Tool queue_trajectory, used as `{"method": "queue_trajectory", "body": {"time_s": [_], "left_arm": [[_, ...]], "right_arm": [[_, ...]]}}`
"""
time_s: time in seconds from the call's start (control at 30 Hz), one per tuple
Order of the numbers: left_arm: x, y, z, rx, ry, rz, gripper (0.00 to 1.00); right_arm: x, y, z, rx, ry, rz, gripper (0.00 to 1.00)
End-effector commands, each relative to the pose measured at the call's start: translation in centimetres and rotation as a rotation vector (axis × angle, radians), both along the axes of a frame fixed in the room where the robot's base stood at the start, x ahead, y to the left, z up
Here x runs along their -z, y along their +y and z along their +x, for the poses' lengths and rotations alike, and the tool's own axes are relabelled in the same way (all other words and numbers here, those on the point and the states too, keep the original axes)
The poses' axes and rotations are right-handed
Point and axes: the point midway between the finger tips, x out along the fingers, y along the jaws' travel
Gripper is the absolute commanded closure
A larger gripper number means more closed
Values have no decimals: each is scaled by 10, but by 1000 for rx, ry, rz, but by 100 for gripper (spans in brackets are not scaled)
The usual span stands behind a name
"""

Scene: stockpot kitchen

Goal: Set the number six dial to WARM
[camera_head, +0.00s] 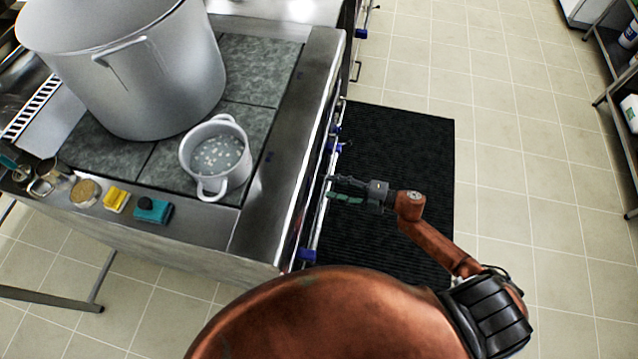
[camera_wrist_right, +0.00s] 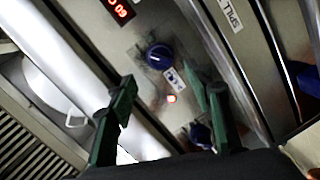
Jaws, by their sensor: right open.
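Blue dials sit along the stove's front panel; one (camera_head: 307,255) shows near the front corner in the head view. In the right wrist view, one blue dial (camera_wrist_right: 158,56) is ahead of my fingers, with a small label below it. A second blue dial (camera_wrist_right: 200,135) lies lower, partly hidden near my right-hand finger. I cannot read which dial is number six or find a WARM mark. My right gripper (camera_head: 334,188) is open and empty beside the front panel; its green fingers (camera_wrist_right: 168,95) stand apart in the wrist view. My left gripper is out of view.
A large stockpot (camera_head: 150,70) and a smaller pot (camera_head: 222,165) stand on the stovetop. A rail (camera_head: 320,190) runs along the stove's front. A red digit display (camera_wrist_right: 120,10) and a lit lamp (camera_wrist_right: 171,99) are near the dials. The black mat (camera_head: 410,150) is clear.

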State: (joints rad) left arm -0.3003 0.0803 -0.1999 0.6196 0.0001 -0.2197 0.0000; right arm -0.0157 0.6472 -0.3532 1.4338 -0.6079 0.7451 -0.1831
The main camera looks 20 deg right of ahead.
Motion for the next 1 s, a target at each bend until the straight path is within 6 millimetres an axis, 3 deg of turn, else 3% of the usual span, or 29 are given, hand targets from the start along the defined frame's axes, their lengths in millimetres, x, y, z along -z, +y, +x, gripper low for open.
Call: {"method": "queue_trajectory", "body": {"time_s": [0.1,0.3,0.87,1.0], "left_arm": [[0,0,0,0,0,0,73],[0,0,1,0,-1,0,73],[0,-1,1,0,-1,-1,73],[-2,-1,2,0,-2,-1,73]], "right_arm": [[-1,-16,-13,-1,1,-3,54],[-4,-28,-22,0,-2,-1,54],[-4,-29,-22,0,-1,-1,54],[8,-38,-19,51,35,11,54]]}}
